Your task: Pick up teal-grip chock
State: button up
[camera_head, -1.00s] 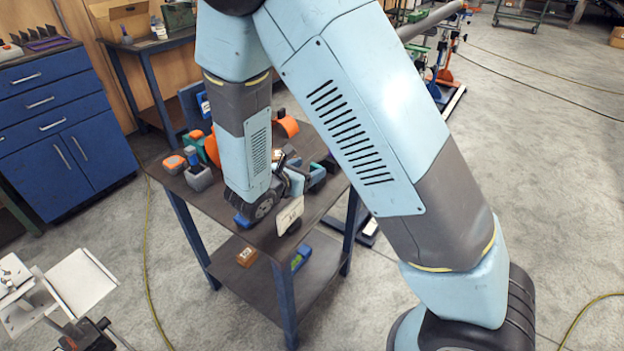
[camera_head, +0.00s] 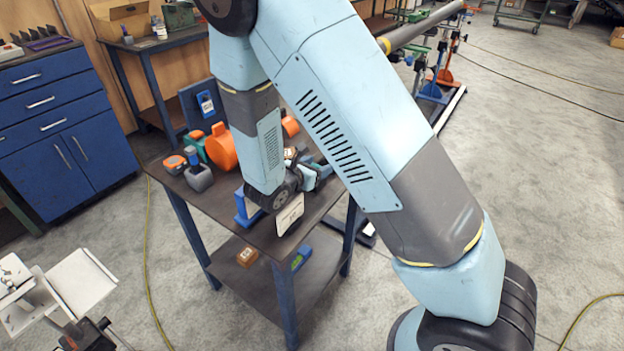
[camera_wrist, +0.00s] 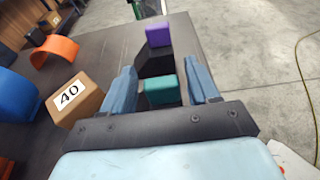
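The teal grip (camera_wrist: 161,90) of a chock shows in the wrist view as a small teal block on the dark table, between my gripper's two blue fingers. A dark block (camera_wrist: 155,65) lies just beyond it, with a purple block (camera_wrist: 158,33) behind. I cannot tell which dark surfaces belong to the teal-grip chock. My gripper (camera_wrist: 160,68) is open, with a finger on each side of the teal block and narrow gaps visible. Contact and height are unclear. In the head view my arm hides most of the gripper and the chock is not clearly visible.
A box marked 40 (camera_wrist: 82,98) stands left of my gripper, with an orange arch (camera_wrist: 55,52) and a blue curved piece (camera_wrist: 15,95) farther left. In the head view, an orange piece (camera_head: 221,148) and grey block (camera_head: 199,179) occupy the table's left. Floor lies beyond the right edge.

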grip_shut()
dwell(0.3)
dwell(0.3)
